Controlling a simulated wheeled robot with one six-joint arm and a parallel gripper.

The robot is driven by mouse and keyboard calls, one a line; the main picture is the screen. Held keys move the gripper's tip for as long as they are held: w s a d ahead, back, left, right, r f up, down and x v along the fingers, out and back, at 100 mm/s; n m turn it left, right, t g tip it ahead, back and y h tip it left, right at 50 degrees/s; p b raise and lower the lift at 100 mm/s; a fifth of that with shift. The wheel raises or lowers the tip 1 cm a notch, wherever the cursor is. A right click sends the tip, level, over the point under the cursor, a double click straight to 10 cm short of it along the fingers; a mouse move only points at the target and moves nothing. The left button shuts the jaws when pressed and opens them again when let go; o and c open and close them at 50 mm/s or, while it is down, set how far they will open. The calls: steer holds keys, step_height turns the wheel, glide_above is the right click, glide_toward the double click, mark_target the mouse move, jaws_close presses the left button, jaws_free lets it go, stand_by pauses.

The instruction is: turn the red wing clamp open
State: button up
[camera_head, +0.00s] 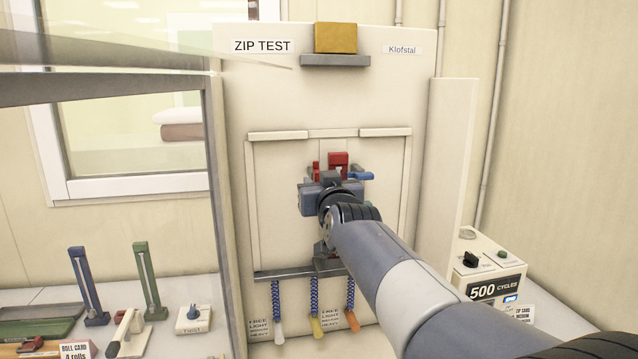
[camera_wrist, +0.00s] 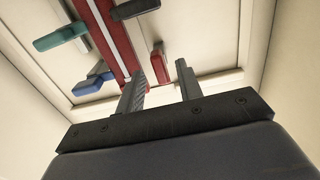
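The red wing clamp (camera_wrist: 158,62) is a small red lever on the cream panel. In the wrist view it shows beyond and between my two fingertips, to the right of a long red bar (camera_wrist: 118,40). In the head view a red part that looks like this clamp (camera_head: 316,168) shows just above my gripper (camera_head: 322,192), partly hidden by it. In the wrist view my gripper (camera_wrist: 160,70) is open, its fingers apart on either side of the wing. I cannot tell how deep the wing lies between them; no contact is visible.
A blue wing (camera_wrist: 92,85) and a green wing (camera_wrist: 60,38) sit left of the red bar in the wrist view. A dark grey part (camera_wrist: 135,8) is above. Raised cream strips (camera_head: 408,185) frame the panel. A grey ledge (camera_head: 290,274) with hanging coiled cords lies below.

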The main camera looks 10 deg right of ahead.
steer(key=s, duration=0.9)
steer(key=shift+p, duration=0.4)
steer(key=w, duration=1)
steer(key=shift+w, duration=0.4)
steer(key=shift+s+b, duration=0.1)
steer(key=shift+b, duration=0.2)
